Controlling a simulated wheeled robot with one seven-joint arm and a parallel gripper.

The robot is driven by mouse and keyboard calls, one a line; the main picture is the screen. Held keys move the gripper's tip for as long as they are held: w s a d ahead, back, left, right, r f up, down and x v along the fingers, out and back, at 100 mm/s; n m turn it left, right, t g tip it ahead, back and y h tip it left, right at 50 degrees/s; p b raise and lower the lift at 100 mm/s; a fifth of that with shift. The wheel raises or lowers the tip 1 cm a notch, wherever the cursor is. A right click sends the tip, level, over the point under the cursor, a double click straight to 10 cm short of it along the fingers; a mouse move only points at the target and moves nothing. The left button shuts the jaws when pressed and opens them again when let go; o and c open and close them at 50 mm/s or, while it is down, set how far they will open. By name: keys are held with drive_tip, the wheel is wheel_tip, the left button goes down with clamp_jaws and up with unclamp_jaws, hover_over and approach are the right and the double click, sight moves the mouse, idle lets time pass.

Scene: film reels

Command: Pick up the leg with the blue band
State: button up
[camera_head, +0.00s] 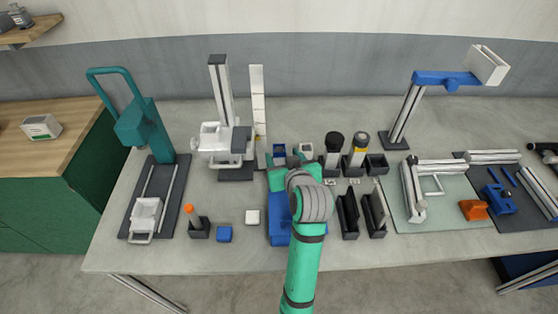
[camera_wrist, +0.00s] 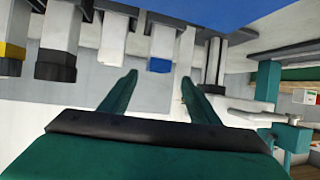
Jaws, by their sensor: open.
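The leg with the blue band (camera_wrist: 159,64) is white and stands in a dark holder; the wrist view looks upside down, so its banded free end points down in the picture. In the head view its blue end (camera_head: 279,152) shows at the left of a row of holders, just beyond my arm. My gripper (camera_wrist: 158,81) is open and empty in the wrist view. The leg appears between its two green fingers, near the tips; I cannot tell how far beyond them it is. In the head view my arm hides the gripper.
Beside it stand a plain white leg (camera_wrist: 114,38), a black-ended leg (camera_wrist: 58,46) and a yellow-banded leg (camera_wrist: 14,50). A silver post (camera_wrist: 213,62) is close on the other side. A tall column stand (camera_head: 222,110) and black bins (camera_head: 348,217) stand on the table nearby.

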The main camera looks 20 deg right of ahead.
sight(279, 149)
drive_tip(key=shift+x, duration=2.35)
drive_tip(key=shift+s+d, duration=0.15)
drive_tip(key=shift+s, duration=0.1)
drive_tip(key=c, duration=0.9)
clamp_jaws()
